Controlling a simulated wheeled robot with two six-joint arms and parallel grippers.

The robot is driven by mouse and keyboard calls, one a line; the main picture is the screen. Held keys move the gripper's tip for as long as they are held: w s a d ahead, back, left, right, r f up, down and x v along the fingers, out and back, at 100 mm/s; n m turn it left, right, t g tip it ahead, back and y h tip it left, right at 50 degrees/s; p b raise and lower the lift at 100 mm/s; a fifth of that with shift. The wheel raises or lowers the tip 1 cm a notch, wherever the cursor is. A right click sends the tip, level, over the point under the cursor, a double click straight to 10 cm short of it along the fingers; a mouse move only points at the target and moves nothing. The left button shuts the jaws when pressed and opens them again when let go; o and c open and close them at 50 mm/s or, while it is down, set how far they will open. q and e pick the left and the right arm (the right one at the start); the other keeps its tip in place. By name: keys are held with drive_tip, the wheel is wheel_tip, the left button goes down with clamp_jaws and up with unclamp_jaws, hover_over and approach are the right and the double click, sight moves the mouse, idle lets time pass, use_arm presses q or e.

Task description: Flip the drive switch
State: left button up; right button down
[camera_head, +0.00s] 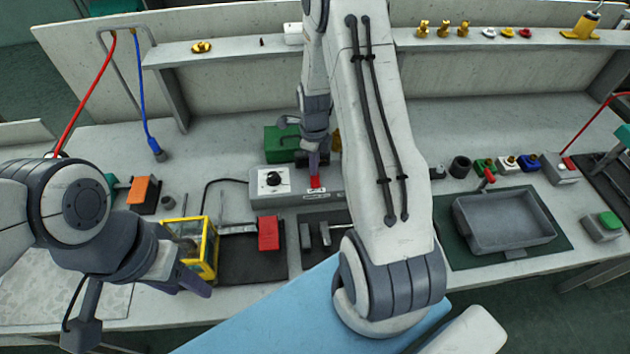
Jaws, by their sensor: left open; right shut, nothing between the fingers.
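A grey control box (325,197) stands at the middle of the bench. Its left part has a white plate with a black knob (273,179). A small red switch (316,183) sits on the box right of the knob; I take it for the drive switch, though its label is too small to read. My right gripper (314,172) is shut and empty, pointing down with its tips at or just above the red switch; I cannot tell whether they touch. My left gripper (197,283) is open, low at the left beside a yellow-framed box, far from the switch.
My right arm hides the bench right of the control box. A green case (281,144) stands behind it. The yellow-framed box (212,247) and a red block (268,233) are in front at left. A grey tray (503,220) lies at right. A shelf (230,45) runs along the back.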

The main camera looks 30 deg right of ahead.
drive_tip(key=shift+f+b, duration=0.4)
drive_tip(key=shift+f, duration=0.2)
drive_tip(key=shift+r, duration=0.1)
wheel_tip(320, 180, up, 7)
drive_tip(key=p, duration=0.6)
idle(0.4)
idle(0.3)
